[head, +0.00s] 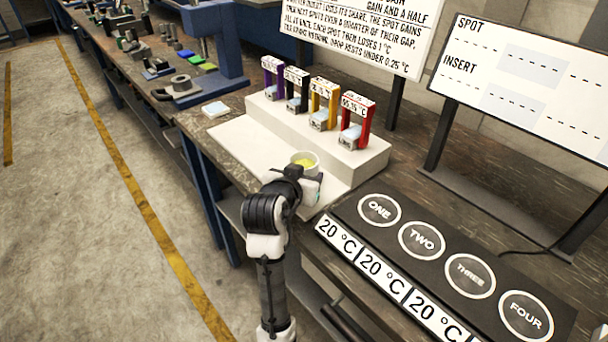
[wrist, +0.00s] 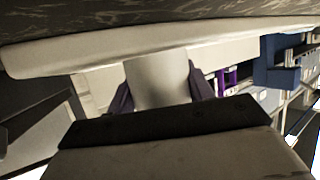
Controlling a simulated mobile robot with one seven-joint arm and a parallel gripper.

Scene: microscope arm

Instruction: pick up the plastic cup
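A small whitish cup (head: 304,161) with something yellow inside is at the front of the white surface on the bench, in the head view. My gripper (head: 308,180) is right at the cup, on its near side, and hides part of its lower body. In the wrist view the cup (wrist: 158,80) is upside down in the picture and fills the space between my two dark fingers (wrist: 160,95). A finger shows close along each side of it. I cannot tell whether the fingers press on the cup or only stand around it.
A white block (head: 372,158) behind the cup carries several coloured, labelled holders. A dark panel (head: 445,250) with round spots and temperature labels lies to the right. A white tile (head: 215,109) lies to the left. Two signboards stand behind. The white surface (head: 245,140) left of the cup is clear.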

